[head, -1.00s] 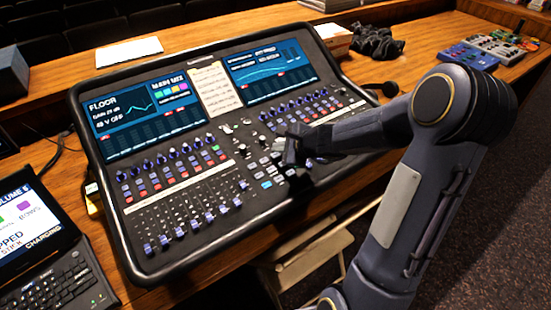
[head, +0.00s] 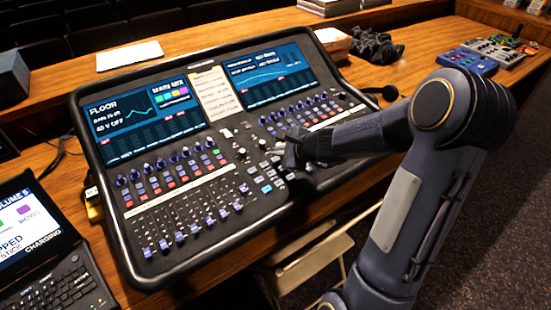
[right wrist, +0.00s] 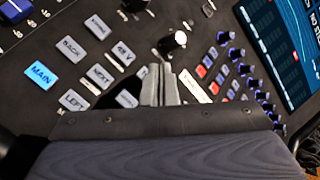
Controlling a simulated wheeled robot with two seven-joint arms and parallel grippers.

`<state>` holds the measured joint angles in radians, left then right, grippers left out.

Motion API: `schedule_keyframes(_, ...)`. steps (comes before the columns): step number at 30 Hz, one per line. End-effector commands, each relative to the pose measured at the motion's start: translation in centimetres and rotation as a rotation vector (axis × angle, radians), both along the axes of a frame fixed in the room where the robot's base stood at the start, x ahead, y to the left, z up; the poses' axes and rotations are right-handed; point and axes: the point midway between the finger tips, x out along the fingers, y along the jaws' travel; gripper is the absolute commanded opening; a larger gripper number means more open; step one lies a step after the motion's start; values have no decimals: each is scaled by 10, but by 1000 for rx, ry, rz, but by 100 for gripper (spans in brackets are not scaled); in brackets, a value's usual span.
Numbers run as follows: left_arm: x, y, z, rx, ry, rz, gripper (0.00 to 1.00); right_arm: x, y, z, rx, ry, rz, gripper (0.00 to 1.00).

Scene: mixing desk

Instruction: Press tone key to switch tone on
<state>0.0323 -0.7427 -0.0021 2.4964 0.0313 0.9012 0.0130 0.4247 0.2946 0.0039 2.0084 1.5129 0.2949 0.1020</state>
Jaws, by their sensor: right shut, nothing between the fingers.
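The mixing desk (head: 232,230) has two lit screens and a block of small white keys (head: 266,177) right of its centre. My right gripper (head: 290,150) is shut and empty, over the upper right of that key block. In the right wrist view, its fingertips (right wrist: 166,70) point down at the panel, just below a round knob (right wrist: 172,42). Keys there read BACK (right wrist: 72,48), NEXT (right wrist: 99,76), LEFT (right wrist: 74,101) and 48V (right wrist: 123,53); the MAIN key (right wrist: 40,75) is lit blue. No tone label is readable. I cannot tell whether the fingertips touch the panel. My left gripper is out of view.
Rows of knobs and coloured buttons (right wrist: 215,72) lie right of the fingertips. A laptop (head: 50,255) stands at the left. A dark cloth item (head: 375,45) and a blue box (head: 467,62) lie on the wooden desk behind my arm.

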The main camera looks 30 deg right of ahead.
Motion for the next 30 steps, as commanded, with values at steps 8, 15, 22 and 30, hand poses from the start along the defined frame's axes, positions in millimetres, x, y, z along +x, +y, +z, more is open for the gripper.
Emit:
schedule_keyframes(8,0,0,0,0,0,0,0,0,0,0,0,0,0,0)
schedule_keyframes(15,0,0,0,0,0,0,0,0,0,0,0,0,0,0)
schedule_keyframes(22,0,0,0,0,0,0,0,0,0,0,0,0,0,0)
schedule_keyframes(30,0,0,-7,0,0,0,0,0,0,-6,-1,0,1,0)
